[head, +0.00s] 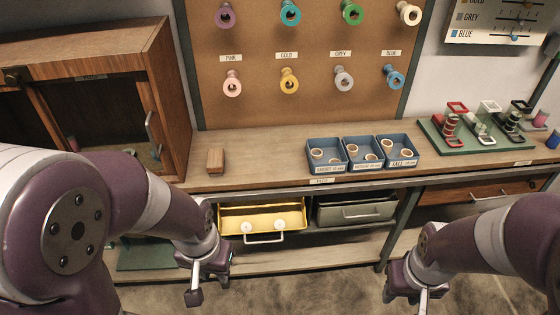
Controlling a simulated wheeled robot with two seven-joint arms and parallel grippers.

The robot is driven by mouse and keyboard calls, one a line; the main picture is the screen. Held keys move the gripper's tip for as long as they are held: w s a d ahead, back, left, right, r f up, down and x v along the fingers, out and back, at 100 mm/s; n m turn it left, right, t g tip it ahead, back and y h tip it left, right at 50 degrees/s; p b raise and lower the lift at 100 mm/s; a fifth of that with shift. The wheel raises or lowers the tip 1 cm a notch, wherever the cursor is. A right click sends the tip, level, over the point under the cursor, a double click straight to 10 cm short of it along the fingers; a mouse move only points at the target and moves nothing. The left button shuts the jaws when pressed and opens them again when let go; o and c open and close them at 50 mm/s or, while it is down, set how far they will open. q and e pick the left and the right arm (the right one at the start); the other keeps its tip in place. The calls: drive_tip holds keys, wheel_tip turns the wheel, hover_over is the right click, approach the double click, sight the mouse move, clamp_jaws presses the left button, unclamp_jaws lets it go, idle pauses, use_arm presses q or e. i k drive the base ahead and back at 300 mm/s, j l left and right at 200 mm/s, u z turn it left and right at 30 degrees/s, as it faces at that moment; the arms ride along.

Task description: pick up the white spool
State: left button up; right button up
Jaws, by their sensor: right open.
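A white, cream-toned spool (410,13) hangs at the top right of the brown pegboard, at the end of the upper row. Two small round white pieces, one on the left (246,227) and one on the right (281,225), show in the yellow drawer; I cannot tell if they are spools. My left gripper (208,288) points down in front of the bench, below and left of the yellow drawer, open and empty. My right gripper (405,294) is also low in front of the bench, open and empty. Both are well apart from the hanging spool.
Several coloured spools hang on the pegboard (320,110). Blue bins (326,169) with rings stand on the bench (250,172), beside a wooden block (215,160). A green rack board (462,146) stands right. The yellow drawer (262,216) is open under the bench; a wooden cabinet (178,90) is left.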

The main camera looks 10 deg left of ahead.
sight(246, 226)
drive_tip(key=k+l+u, duration=0.25)
drive_tip(key=k, duration=0.2)
drive_tip(key=k+u, duration=0.2)
drive_tip(key=k, duration=0.2)
drive_tip(key=z, duration=1.2)
drive_tip(key=u, duration=1.35)
drive_tip(key=i+z, duration=0.3)
drive_tip(key=i, duration=0.65)
drive_tip(key=i+j+z, duration=0.15)
drive_tip(key=i+z, duration=0.15)
drive_tip(key=i, duration=0.65)
